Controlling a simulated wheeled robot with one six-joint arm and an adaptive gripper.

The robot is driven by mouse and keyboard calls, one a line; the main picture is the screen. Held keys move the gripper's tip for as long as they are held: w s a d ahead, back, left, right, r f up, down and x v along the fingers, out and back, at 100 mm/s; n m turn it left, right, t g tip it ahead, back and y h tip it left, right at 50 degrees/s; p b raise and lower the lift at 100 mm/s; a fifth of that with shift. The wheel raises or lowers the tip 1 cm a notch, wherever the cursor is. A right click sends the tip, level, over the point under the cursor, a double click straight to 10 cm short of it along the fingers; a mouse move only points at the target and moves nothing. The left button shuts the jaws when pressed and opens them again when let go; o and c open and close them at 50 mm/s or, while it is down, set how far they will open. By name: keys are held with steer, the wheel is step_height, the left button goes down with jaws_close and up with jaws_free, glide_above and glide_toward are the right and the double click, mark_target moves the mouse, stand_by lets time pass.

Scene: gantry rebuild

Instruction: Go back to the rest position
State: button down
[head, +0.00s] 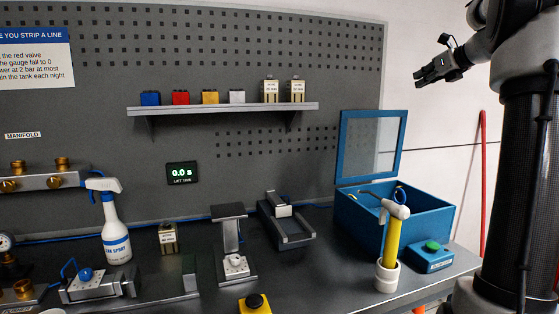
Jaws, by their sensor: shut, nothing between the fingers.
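My gripper (432,74) is at the upper right of the head view, held in the air in front of the pale wall. Its fingers point left and look closed with nothing between them. It is well above the bench (335,262) and to the right of the pegboard (235,60), touching nothing. My arm runs from it to the right edge of the view.
A blue box (399,220) with its framed lid raised stands below my gripper. Before it are a yellow-handled tool (393,242) in a white cup and a green-button box (432,257). A shelf (225,109) holds small blocks. A spray bottle (115,235) stands left.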

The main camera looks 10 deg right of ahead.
steer(key=s+a+f+n+g, duration=0.1)
steer(key=s+f+n+g, duration=0.1)
steer(key=s+f+n, duration=0.45)
steer(key=s+a+f+n+g, duration=0.1)
steer(key=s+f+n+g, duration=0.2)
steer(key=f+n, duration=0.5)
steer(key=s+a+f+n+g, duration=0.1)
steer(key=s+a+f+n, duration=0.3)
steer(key=s, duration=0.5)
steer(key=s+a+f+n+g+h, duration=0.1)
steer(key=s+a+f+n, duration=0.4)
steer(key=s+a+n, duration=0.4)
steer(key=s+a+f+n+g+h, duration=0.1)
steer(key=s+a+f+n+g, duration=0.1)
steer(key=s+a+f+n, duration=0.3)
steer(key=shift+s+a+n, duration=0.75)
steer(key=shift+s+a, duration=0.75)
steer(key=shift+s, duration=0.85)
